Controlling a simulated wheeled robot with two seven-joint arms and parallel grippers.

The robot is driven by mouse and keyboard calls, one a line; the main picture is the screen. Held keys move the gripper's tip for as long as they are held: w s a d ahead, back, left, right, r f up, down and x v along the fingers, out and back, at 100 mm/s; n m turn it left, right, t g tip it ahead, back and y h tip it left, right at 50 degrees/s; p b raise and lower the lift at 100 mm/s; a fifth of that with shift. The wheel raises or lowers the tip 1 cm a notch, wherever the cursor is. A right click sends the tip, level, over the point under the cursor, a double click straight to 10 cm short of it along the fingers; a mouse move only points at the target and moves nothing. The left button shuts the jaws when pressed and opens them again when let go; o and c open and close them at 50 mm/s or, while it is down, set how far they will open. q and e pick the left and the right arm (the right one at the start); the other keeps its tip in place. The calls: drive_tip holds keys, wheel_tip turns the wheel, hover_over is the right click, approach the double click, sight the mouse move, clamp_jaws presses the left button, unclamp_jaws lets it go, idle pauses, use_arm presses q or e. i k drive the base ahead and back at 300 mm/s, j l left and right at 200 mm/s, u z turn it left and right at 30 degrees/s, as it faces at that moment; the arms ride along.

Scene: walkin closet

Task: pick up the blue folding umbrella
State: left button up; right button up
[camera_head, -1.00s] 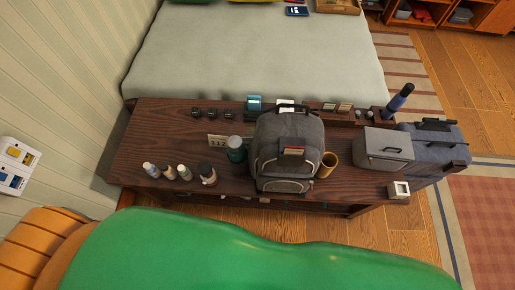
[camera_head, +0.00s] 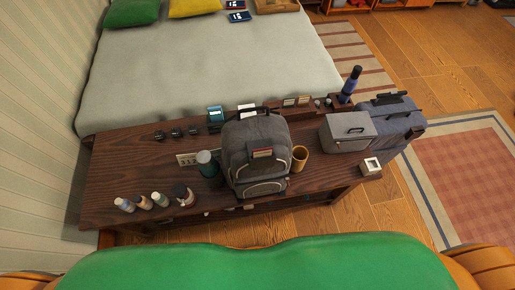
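The blue folding umbrella (camera_head: 349,86) has a dark blue body and a black upper end. It stands upright, slightly tilted, at the right rear end of the dark wooden table (camera_head: 130,177), in or behind a small wooden organizer; its lower end is hidden. Nothing holds it. Neither of my grippers is in view.
A grey box (camera_head: 348,133) stands in front of the umbrella. A blue-grey suitcase (camera_head: 392,120) is to the right. A bed (camera_head: 210,75) lies behind the table.

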sight(350, 83)
drive_tip(key=l+u, duration=0.2)
drive_tip(key=l, duration=0.25)
drive_tip(key=k+l+u, duration=0.15)
drive_tip(key=l, duration=0.3)
drive_tip(key=k+l+u, duration=0.2)
drive_tip(key=l, duration=0.25)
drive_tip(key=l+u, duration=0.15)
drive_tip(key=l, duration=0.3)
drive_tip(key=k+l+u, duration=0.15)
drive_tip(key=l, duration=0.3)
drive_tip(key=l+u, duration=0.2)
drive_tip(key=l, duration=0.25)
drive_tip(key=k+l+u, duration=0.15)
drive_tip(key=l, duration=0.25)
drive_tip(key=k+l+u, duration=0.15)
drive_tip(key=l, duration=0.3)
